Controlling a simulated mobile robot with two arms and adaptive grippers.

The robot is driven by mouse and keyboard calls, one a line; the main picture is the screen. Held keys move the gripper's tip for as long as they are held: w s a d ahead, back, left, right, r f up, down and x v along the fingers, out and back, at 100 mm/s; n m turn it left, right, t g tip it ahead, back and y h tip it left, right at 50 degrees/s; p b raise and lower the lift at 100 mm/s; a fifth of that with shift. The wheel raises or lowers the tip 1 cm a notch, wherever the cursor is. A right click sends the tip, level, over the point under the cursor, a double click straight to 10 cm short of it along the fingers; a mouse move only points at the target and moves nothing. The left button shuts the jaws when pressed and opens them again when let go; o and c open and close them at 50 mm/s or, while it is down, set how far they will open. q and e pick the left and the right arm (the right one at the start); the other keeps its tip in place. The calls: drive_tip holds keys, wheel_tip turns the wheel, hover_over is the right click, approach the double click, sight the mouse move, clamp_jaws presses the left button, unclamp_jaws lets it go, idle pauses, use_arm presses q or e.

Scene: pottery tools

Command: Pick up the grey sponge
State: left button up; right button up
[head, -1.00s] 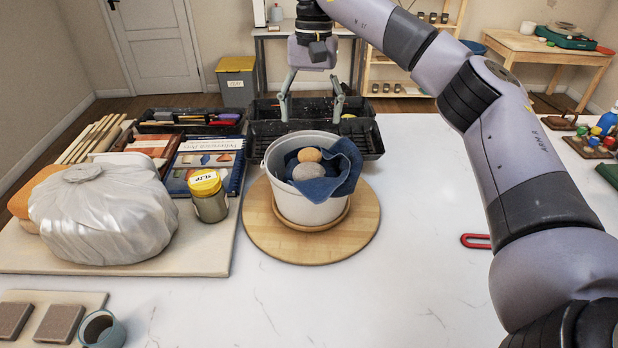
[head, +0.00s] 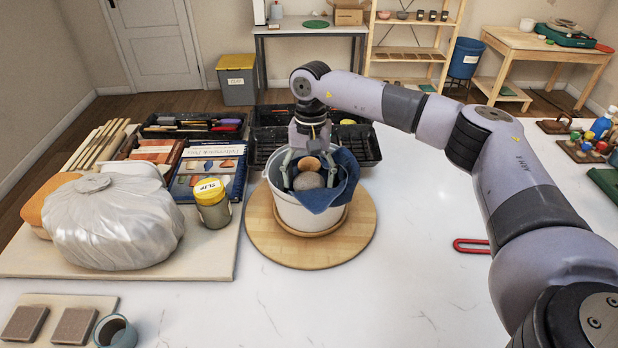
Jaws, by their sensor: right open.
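The grey sponge (head: 308,181) is a rounded lump inside a white bucket (head: 292,214), in front of a tan sponge (head: 306,165). A blue cloth (head: 326,194) hangs over the bucket's right rim. My right gripper (head: 308,176) points down into the bucket from above and is open. Its fingers are spread to the left and right of the sponges; I cannot tell whether they touch either one. My left gripper is not in view.
The bucket stands on a round wooden board (head: 347,243). A yellow-lidded slip jar (head: 213,208), a wrapped clay bag (head: 110,222) and books (head: 208,172) lie to its left. Black trays (head: 363,143) stand behind. A red handle-like loop (head: 471,246) lies at right.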

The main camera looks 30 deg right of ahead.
drive_tip(key=shift+c, duration=0.5)
drive_tip(key=c, duration=0.3)
drive_tip(key=shift+c, duration=0.2)
drive_tip(key=shift+w+r+b, duration=0.1)
drive_tip(key=shift+r+b, duration=0.2)
drive_tip(key=shift+r, duration=0.2)
wheel_tip(320, 180, up, 11)
drive_tip(key=b, duration=0.3)
wheel_tip(320, 180, up, 8)
hover_over(309, 178)
